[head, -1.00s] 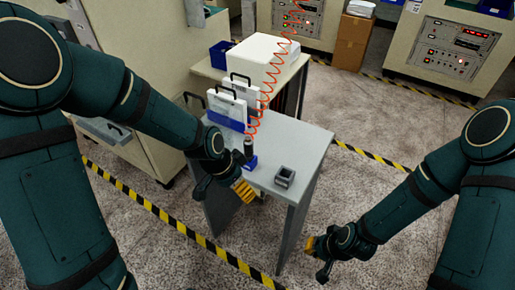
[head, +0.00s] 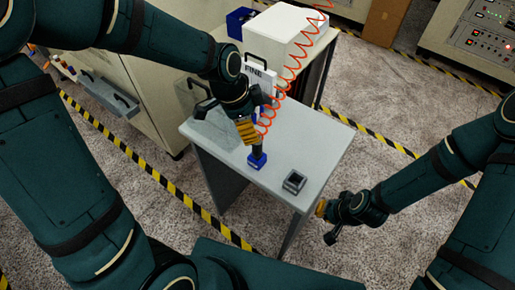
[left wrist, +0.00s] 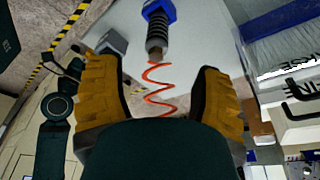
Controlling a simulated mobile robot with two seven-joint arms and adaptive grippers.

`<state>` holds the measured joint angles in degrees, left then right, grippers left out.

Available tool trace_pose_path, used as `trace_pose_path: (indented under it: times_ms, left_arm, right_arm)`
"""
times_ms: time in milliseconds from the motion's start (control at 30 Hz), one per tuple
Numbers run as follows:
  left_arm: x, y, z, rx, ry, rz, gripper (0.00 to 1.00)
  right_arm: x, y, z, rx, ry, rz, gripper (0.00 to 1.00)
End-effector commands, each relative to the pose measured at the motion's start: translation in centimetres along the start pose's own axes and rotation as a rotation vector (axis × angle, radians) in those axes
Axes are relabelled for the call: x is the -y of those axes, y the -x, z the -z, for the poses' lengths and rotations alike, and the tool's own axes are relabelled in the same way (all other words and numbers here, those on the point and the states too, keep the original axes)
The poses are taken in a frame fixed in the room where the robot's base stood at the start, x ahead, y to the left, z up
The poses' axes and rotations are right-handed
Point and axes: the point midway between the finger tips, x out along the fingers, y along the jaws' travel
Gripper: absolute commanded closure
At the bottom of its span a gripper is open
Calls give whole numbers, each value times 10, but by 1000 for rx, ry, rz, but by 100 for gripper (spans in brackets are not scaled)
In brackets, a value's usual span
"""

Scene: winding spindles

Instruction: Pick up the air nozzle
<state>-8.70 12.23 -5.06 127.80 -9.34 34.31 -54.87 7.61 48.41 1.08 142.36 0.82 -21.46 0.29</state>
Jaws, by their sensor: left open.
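The air nozzle (head: 258,146) is a dark, ribbed piece standing in a blue holder (head: 257,161) on the grey table (head: 225,150). A red coiled hose (head: 293,75) runs up from it. The left wrist view also shows the nozzle (left wrist: 156,35), the holder (left wrist: 158,13) and the hose (left wrist: 158,75). My left gripper (head: 247,132) is just above and left of the nozzle. Its yellow fingers are open and empty, with the hose between them in the left wrist view. My right gripper (head: 320,208) is off the table's right side; its opening is unclear.
A small grey square container (head: 294,182) stands right of the holder. White panels with black handles, one marked FINE (head: 259,76), stand behind my left gripper. A white box (head: 277,40) is at the back. The table's front left is clear.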

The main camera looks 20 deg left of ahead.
Motion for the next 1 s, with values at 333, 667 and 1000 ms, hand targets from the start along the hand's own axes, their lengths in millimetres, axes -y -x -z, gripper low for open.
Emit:
trace_pose_path:
  times_ms: [333, 667, 1000]
  left_arm:
    - [-1, -37, 0, 0, 0, 0, 34]
    - [-7, -79, 0, 2, 0, -2, 34]
    - [-6, -86, 0, -1, 1, 1, 34]
  right_arm:
    - [-2, -5, 0, -1, 0, -1, 100]
    - [-3, -11, -1, -1, 0, -2, 100]
    - [-3, -11, -1, -1, 0, -2, 100]
